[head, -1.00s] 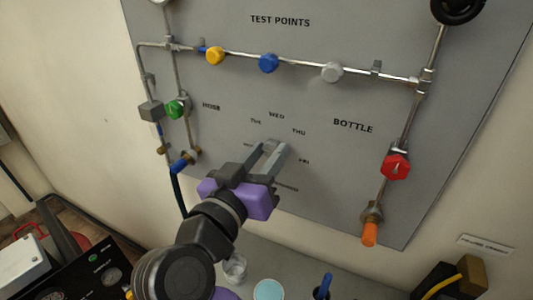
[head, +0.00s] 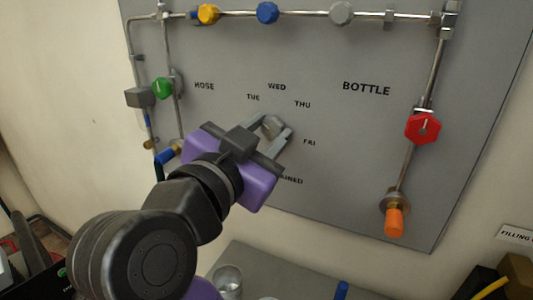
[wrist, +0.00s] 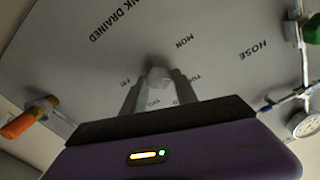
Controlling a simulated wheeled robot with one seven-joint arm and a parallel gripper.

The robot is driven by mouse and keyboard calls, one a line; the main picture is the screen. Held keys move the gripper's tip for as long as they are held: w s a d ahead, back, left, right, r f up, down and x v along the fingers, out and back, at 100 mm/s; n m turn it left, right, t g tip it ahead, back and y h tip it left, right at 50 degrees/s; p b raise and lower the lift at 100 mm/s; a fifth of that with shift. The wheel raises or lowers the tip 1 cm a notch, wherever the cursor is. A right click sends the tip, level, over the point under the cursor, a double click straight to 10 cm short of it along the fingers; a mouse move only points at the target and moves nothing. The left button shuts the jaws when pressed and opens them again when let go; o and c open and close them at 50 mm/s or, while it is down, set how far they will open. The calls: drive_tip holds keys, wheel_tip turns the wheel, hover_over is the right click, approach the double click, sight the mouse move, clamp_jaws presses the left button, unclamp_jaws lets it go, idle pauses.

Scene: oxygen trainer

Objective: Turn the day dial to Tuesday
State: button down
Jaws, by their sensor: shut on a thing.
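The day dial (head: 271,125) is a small grey knob on the grey panel, below the WED label (head: 277,87). The TUE label (head: 253,97) is up and left of it, with THU and FRI to its right. My gripper (head: 276,131), purple with grey fingers, is shut on the dial, one finger on each side. In the wrist view the dial (wrist: 158,76) sits between the fingertips, and MON shows clearly beyond it. TUE is partly hidden there by a finger. I cannot tell which day the dial points to.
Pipes with yellow (head: 208,14), blue (head: 268,13) and grey (head: 341,13) knobs run above. A green knob (head: 163,88) is at left, a red valve (head: 423,128) and an orange fitting (head: 394,222) at right. A clear cup (head: 228,281) stands below on the counter.

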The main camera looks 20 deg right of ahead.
drive_tip(key=shift+f+m+b, duration=0.1)
drive_tip(key=shift+m+b, duration=0.6)
drive_tip(key=shift+b, duration=0.05)
drive_tip(key=c, duration=0.9)
unclamp_jaws()
drive_tip(key=shift+c, duration=0.2)
drive_tip(key=v, duration=0.8)
drive_tip(key=shift+b, duration=0.3)
